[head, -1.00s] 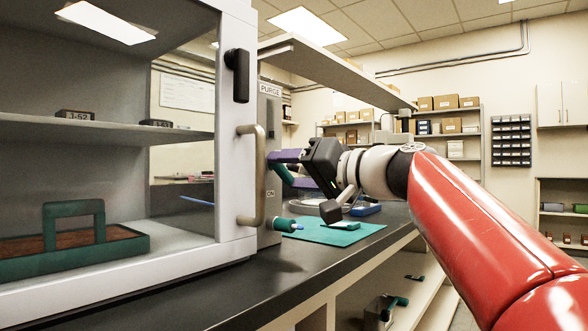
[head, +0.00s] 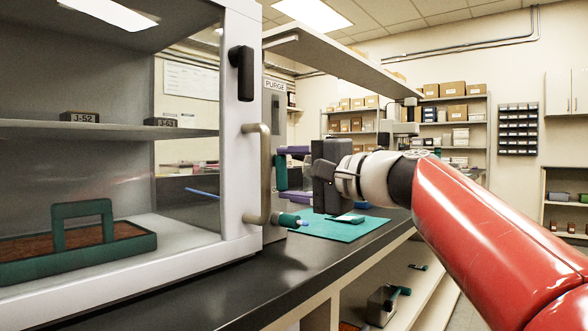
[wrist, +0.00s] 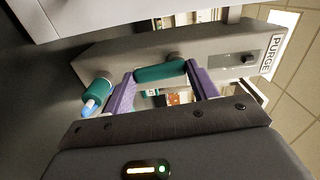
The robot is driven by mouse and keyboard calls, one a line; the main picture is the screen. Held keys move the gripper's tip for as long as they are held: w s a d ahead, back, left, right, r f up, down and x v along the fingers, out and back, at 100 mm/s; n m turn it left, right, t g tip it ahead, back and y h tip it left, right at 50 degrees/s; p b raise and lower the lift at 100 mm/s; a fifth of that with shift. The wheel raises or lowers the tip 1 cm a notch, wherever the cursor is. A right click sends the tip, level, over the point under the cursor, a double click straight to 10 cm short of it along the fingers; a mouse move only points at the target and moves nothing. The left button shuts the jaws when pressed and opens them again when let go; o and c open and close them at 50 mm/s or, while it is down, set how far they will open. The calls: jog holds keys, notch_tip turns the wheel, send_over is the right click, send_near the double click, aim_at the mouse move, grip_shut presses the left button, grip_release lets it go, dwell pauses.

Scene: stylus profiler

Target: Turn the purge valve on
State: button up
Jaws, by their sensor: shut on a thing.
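The purge valve is on a grey box (wrist: 190,43) with a PURGE label (wrist: 273,53); the label also shows in the head view (head: 275,85). Its teal lever (wrist: 160,74) lies along the box's long side in the wrist view and stands upright in the head view (head: 281,170). My gripper (wrist: 163,82) has one purple finger at each end of the lever and is shut on it. The gripper is level in front of the box in the head view (head: 287,173). The ON mark is not visible now.
A glass-fronted cabinet with a metal door handle (head: 259,173) stands close left of the valve. A teal fitting with a blue tip (head: 290,220) sticks out below my gripper. A teal mat (head: 345,229) lies on the black bench (head: 250,285). A shelf (head: 340,62) hangs above.

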jog(key=shift+m, duration=0.5)
jog(key=o, duration=1)
jog(key=v, duration=0.7)
jog(key=shift+s+d, duration=0.3)
